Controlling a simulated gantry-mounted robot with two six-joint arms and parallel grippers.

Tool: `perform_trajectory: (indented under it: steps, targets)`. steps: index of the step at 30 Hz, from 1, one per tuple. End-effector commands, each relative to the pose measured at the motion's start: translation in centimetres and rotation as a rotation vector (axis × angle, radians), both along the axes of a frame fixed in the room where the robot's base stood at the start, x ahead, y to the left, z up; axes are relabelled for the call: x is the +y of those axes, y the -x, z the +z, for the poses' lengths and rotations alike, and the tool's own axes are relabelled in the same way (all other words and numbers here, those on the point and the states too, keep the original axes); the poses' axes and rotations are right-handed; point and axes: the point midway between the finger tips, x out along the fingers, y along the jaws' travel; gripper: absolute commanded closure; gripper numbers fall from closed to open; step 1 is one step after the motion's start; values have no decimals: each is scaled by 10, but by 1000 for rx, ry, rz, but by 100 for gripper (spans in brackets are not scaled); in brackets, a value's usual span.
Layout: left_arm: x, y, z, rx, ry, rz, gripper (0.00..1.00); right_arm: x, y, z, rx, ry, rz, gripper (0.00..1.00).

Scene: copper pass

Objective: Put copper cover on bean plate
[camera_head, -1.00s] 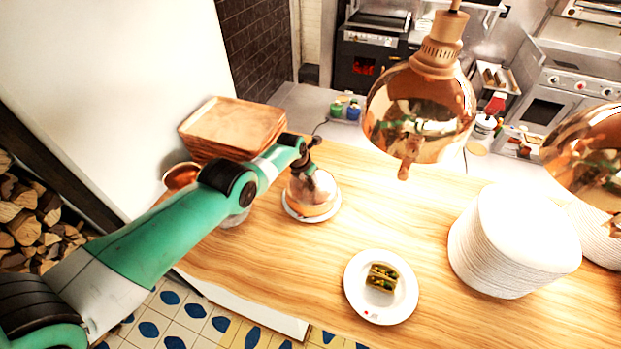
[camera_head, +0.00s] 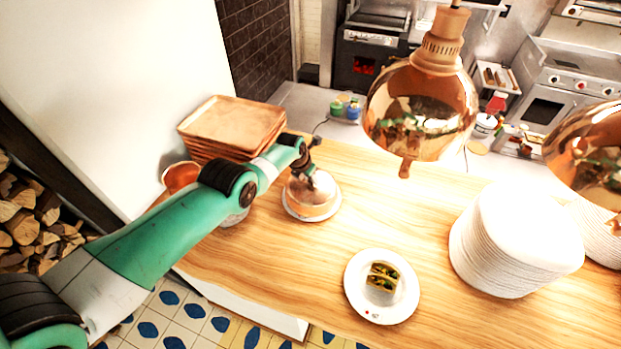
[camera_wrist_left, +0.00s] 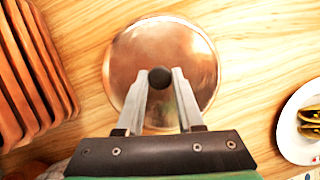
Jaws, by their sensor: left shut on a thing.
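The copper cover (camera_head: 315,203) is a shiny dome on the wood counter, with a white rim showing around its base in the head view. My left gripper (camera_head: 308,174) is above it, pointing down. In the left wrist view my left gripper (camera_wrist_left: 160,75) is shut on the dark round knob at the top of the cover (camera_wrist_left: 187,50). A white plate (camera_head: 362,303) holding folded food with green and dark filling (camera_head: 382,277) lies to the right and nearer; its edge also shows in the wrist view. My right gripper is not in view.
Stacked wooden trays (camera_head: 232,122) stand left of the cover, with a copper bowl (camera_head: 180,178) nearby. Copper lamps (camera_head: 420,112) hang above the counter. A tall stack of white plates (camera_head: 515,240) is at the right. Counter between cover and food plate is clear.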

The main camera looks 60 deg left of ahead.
Motion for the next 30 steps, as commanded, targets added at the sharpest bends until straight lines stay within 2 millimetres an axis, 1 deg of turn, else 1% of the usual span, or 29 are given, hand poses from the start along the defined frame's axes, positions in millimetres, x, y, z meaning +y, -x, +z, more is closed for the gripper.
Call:
perform_trajectory:
  steps: [24,25,29,30]
  targets:
    - [0,-1,-2,-2,-1,0,100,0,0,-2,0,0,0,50]
    - [0,0,-2,-2,-1,0,62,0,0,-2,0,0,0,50]
    - [0,0,-2,-1,0,0,39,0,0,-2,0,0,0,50]
    - [0,0,-2,-1,0,0,31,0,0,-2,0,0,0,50]
